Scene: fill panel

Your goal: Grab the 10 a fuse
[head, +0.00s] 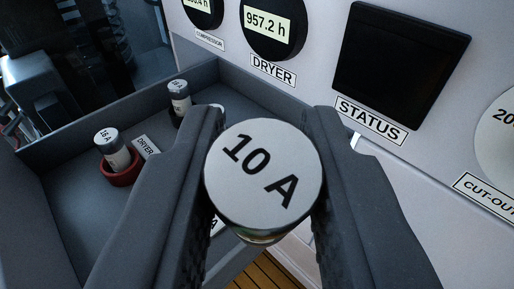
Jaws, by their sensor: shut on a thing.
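The 10 A fuse (262,178) is a cylinder with a pale round cap marked "10 A", large in the middle of the head view. My gripper (262,165) is shut on it, with one dark finger on each side of the cap. The fuse appears above the right part of a grey tray, with its cap facing the camera. Its lower body is mostly hidden behind the cap.
The grey tray (62,205) holds a 16 A fuse (113,150) in a red holder by a DRYER label, and another fuse (179,97) farther back. Behind are a panel with a DRYER meter (268,25), a dark STATUS screen (398,60) and a CUT-OUT label (487,193).

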